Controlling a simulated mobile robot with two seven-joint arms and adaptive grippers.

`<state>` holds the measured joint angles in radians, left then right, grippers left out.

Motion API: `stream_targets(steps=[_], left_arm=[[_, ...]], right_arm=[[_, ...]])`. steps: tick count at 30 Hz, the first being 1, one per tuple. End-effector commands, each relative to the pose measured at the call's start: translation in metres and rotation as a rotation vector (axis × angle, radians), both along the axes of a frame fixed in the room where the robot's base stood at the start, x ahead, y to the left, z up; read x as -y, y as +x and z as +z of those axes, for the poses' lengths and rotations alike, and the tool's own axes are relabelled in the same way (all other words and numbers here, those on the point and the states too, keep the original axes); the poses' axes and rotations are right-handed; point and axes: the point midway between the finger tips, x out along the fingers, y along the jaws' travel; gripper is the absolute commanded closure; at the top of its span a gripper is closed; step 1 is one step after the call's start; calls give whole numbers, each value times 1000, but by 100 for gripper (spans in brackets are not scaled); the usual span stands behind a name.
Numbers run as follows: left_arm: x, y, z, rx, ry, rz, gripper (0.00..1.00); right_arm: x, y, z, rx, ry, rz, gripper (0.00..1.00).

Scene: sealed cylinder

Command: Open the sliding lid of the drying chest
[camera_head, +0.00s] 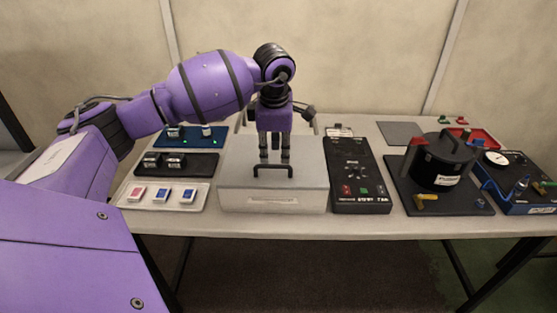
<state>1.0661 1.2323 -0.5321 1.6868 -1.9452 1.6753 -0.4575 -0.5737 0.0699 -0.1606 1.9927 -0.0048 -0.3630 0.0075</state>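The drying chest (236,199) is a light grey box in the middle of the table. Its flat top is a sliding lid (312,174) with a black bar handle (288,169) near the front edge. The lid appears to cover the chest. My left gripper (274,161) points straight down over the lid, with its fingertips close behind or above the handle. Its fingers appear spread side by side with a gap between them. I cannot tell whether they touch the handle. My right gripper is not in view.
Left of the chest are a tray (128,198) with several coloured pieces, a black rack (205,165) and a blue rack (221,131). A black control panel (347,187) stands close to its right. Farther right are a black pot (440,160) and a gauge unit (505,190).

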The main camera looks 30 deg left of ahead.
Motion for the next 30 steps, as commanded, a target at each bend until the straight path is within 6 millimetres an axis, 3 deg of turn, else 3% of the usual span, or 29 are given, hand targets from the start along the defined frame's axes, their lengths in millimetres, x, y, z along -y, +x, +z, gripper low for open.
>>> stream_targets(steps=[9, 20, 26, 30], left_arm=[[-3, 8, -43, 1, -3, 0, 72], [-4, 9, -49, 1, -3, 0, 72], [-4, 9, -49, 2, -3, 0, 99], [-4, 9, -49, 2, -4, 0, 100]], right_arm=[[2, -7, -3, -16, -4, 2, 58], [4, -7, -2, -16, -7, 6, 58], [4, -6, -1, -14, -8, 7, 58], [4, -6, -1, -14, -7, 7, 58]])
